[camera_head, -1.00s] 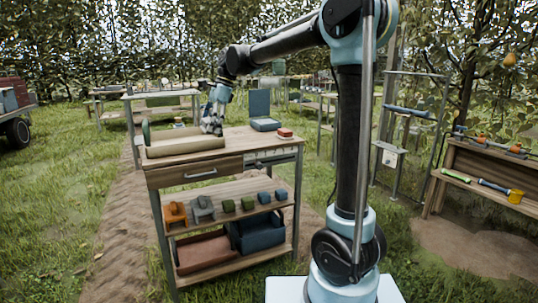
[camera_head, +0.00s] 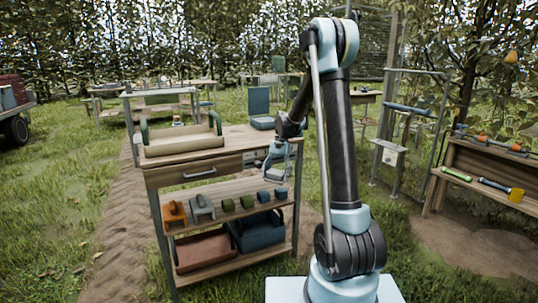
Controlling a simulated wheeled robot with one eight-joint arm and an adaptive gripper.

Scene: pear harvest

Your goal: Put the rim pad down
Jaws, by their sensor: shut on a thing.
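My gripper (camera_head: 272,174) hangs low by the right end of the wooden workbench (camera_head: 232,141), below the level of its top. It is shut on the rim pad, but the pad is too small and too covered by the fingers to make out. On the left of the bench top lies a long beige tray (camera_head: 183,147) with upright green ends, one at the left (camera_head: 145,131) and one at the right (camera_head: 215,123).
A blue-grey box with a raised lid (camera_head: 260,107) stands at the back of the bench. Small clamps and blocks line the bench's middle shelf (camera_head: 225,204); red and blue bins (camera_head: 205,252) fill the lower one. A tool rack (camera_head: 490,170) stands at right. Grass lies between.

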